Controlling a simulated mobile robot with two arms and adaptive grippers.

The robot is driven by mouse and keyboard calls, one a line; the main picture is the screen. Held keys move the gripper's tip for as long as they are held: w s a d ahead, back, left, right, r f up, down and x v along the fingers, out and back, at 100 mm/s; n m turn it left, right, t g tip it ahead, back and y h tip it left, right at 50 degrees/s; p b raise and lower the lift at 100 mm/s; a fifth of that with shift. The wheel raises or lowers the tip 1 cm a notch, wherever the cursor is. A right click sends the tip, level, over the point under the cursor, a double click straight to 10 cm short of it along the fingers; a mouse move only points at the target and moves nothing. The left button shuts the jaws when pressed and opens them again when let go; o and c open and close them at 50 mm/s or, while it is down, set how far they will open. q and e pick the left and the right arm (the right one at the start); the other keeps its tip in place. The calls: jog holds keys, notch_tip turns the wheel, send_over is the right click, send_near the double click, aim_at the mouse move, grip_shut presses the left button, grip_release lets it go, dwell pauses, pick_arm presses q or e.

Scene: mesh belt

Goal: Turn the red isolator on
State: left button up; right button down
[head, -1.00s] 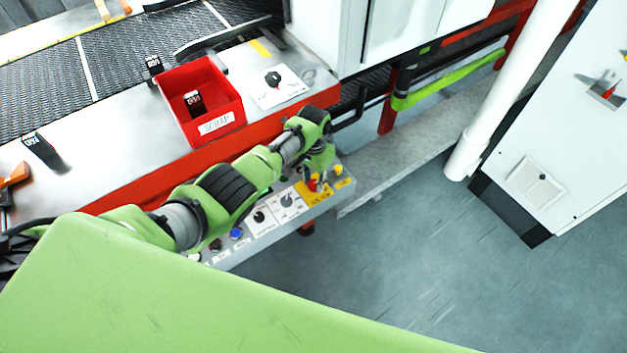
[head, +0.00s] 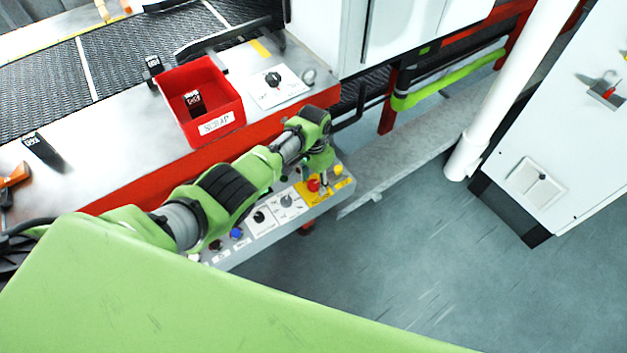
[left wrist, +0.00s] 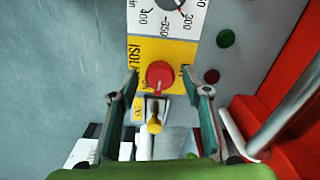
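The red isolator is a round red knob (left wrist: 160,76) on a yellow plate (left wrist: 178,52) lettered "ISOL...", part of which is hidden by my finger. In the head view the red knob (head: 313,185) is near the right end of the control panel. My left gripper (head: 323,186) is over it, pointing down. In the left wrist view my left gripper (left wrist: 159,78) is open, with one finger on each side of the red knob and gaps visible on both sides. I cannot tell how deep the fingertips reach. My right gripper is in neither view.
A yellow knob or key (left wrist: 155,124) stands close by the red knob, between my fingers. A dial (left wrist: 172,8) and a green button (left wrist: 227,38) are on the same panel. A red scrap bin (head: 222,128) is on the bench behind my arm. A white post (head: 500,90) stands right.

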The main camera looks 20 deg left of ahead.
aim_at(314, 184)
pick_arm(q)
jog(key=shift+r, duration=0.1)
notch_tip(314, 184, up, 12)
dwell(0.6)
dwell(0.4)
